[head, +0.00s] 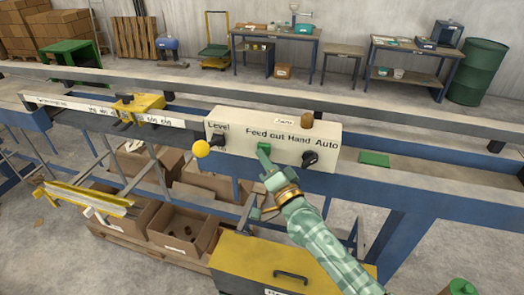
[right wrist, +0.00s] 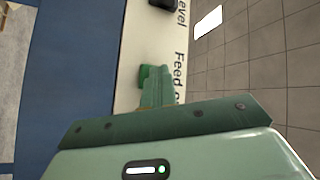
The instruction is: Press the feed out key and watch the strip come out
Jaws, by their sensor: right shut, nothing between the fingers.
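The cream control box (head: 228,122) stands on the blue machine rail, with "Level", "Feed out" and "Hand Auto" printed on its face. My right gripper (head: 264,152) is shut and empty, its fingertips at the green key under "Feed out". In the right wrist view the green feed out key (right wrist: 144,72) shows just beyond the fingertips (right wrist: 156,88), which partly cover it. I cannot tell whether they touch it or whether it is pushed in. I cannot make out a strip coming out. My left gripper is not in view.
A yellow ball knob (head: 201,148) and a black knob (head: 310,159) are close by on either side. A yellow clamp (head: 138,106) sits on the rail at left. Below are open cardboard boxes (head: 182,228) and a yellow-topped case (head: 240,252).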

